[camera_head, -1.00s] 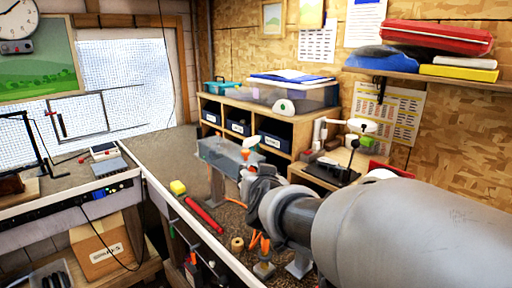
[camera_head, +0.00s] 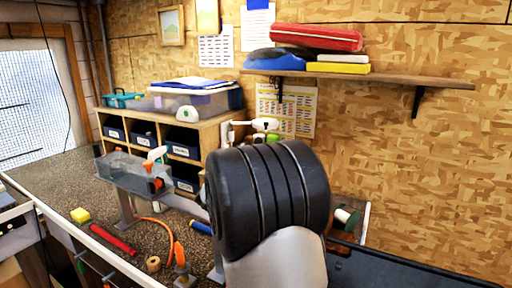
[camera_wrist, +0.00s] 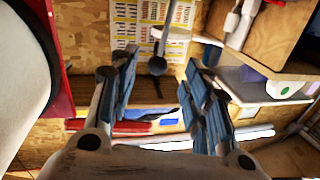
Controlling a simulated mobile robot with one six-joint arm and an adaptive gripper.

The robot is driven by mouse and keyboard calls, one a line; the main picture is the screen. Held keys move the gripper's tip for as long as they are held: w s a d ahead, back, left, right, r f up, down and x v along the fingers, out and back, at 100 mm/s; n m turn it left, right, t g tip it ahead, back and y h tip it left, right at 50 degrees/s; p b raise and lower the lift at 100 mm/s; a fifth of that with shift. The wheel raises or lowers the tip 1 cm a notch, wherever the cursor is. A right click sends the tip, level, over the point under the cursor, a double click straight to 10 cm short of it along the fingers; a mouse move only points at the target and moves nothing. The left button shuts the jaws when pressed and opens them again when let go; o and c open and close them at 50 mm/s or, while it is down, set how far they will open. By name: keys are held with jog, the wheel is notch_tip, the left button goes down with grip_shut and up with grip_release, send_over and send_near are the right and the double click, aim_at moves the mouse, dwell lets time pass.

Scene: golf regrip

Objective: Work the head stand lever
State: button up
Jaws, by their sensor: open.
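In the wrist view my gripper (camera_wrist: 160,62) is open, its two blue-grey padded fingers apart. A thin grey rod with a dark round knob (camera_wrist: 157,66) shows in the gap between the fingertips. It looks like a lever, but I cannot tell if it is the head stand lever or how far off it is. Neither finger visibly touches it. In the head view my own arm hides the gripper and whatever stands behind it. An orange-handled tool (camera_head: 179,254) stands on the bench left of my arm.
A clear tray (camera_head: 130,175) stands raised on the dark bench. A cubby unit (camera_head: 195,143) stands behind. A wall shelf (camera_head: 400,77) holds folded items.

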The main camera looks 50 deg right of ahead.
jog(key=p+x, duration=0.1)
jog(key=x, duration=0.7)
jog(key=shift+w+d, duration=0.2)
jog(key=shift+d, duration=0.05)
jog(key=shift+c, duration=0.6)
grip_shut()
